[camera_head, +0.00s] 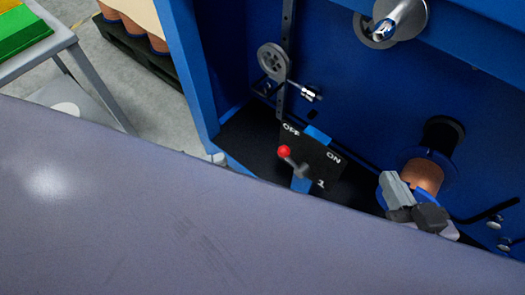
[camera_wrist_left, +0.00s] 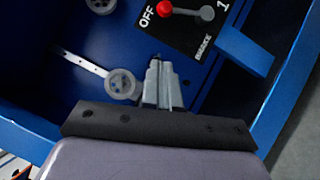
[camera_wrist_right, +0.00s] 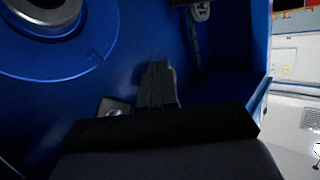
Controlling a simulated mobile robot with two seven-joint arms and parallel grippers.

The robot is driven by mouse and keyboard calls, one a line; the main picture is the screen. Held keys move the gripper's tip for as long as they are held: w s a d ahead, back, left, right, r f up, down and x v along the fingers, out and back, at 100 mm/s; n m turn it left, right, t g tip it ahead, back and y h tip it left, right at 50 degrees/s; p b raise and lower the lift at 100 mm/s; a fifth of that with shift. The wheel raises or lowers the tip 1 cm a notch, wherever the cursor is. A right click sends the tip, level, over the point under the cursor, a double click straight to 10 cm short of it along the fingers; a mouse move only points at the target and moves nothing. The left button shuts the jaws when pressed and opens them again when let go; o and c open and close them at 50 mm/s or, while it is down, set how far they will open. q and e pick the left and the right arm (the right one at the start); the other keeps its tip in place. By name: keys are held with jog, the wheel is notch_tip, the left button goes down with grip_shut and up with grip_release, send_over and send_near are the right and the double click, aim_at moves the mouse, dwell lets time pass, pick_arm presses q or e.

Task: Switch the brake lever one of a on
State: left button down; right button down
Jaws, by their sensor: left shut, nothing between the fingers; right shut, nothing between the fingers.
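A blue machine frame (camera_head: 190,75) surrounds the panel. A pulley (camera_head: 273,60) is above the lever, and a copper spool (camera_head: 426,174) is to its right. A blue block (camera_wrist_left: 245,50) is beside the panel. A large grey surface, apparently my arm, hides the lower head view.

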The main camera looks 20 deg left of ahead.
pick_arm(q)
jog(key=w+d+r+b, duration=0.1)
jog(key=w+d+r, duration=0.2)
jog(key=d, duration=0.7)
jog(key=shift+w+d+b, duration=0.25)
jog(key=shift+w+b, duration=0.05)
jog(key=shift+w, duration=0.45)
pick_arm(e)
jog(key=shift+s+d+r+n+t, duration=0.2)
jog(key=shift+d+r+n+t, duration=0.1)
jog(key=shift+d+t, duration=0.15)
